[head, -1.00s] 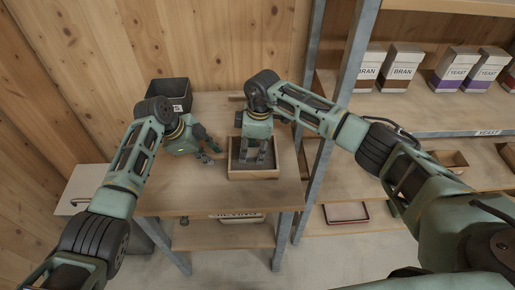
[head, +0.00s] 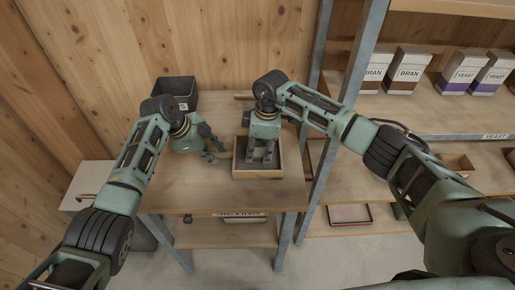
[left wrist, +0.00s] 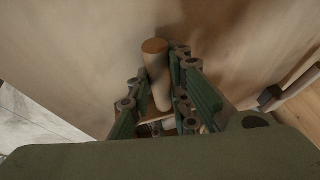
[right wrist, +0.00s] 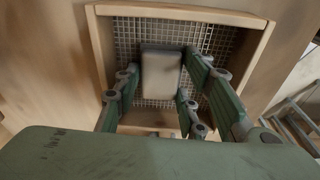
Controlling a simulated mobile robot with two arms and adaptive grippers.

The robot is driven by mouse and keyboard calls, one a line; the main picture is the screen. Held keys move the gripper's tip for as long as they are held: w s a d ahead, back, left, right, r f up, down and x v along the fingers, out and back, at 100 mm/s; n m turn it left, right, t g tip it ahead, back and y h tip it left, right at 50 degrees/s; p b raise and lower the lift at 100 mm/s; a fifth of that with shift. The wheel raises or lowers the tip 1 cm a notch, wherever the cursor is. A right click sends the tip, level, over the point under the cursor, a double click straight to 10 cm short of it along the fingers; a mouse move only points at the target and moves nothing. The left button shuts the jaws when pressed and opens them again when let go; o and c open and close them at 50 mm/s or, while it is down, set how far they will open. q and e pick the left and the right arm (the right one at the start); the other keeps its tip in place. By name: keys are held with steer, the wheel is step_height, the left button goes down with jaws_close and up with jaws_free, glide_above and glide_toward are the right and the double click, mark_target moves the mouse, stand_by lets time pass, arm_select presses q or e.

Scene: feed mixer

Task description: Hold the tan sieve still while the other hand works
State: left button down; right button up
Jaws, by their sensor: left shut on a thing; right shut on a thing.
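The tan sieve (head: 236,172) is a square wooden frame lying on the table. Its wire mesh (right wrist: 126,38) shows in the right wrist view. My left gripper (head: 213,156) is just left of the sieve, shut on a round wooden handle (left wrist: 157,72). Whether that handle joins the sieve is hidden. My right gripper (head: 263,160) points down inside the sieve frame. It is shut on a pale grey-brown block (right wrist: 161,74), which is over the mesh; whether it touches the mesh is unclear.
A dark bin (head: 177,90) stands at the table's back left. The table (head: 190,195) is bare in front of the sieve. A metal shelf post (head: 345,110) rises to the right, with bran boxes (head: 408,70) and yeast boxes (head: 459,70) on shelves beyond.

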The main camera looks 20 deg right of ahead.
steer(key=shift+s+f, duration=0.15)
steer(key=shift+s, duration=0.1)
steer(key=shift+s+a, duration=0.15)
steer(key=shift+s, duration=0.35)
steer(key=shift+r, duration=0.2)
steer(key=shift+r, duration=3)
arm_select(q)
steer(key=c, duration=1.5)
jaws_free()
steer(key=shift+c, duration=0.2)
arm_select(e)
steer(key=shift+w, duration=0.1)
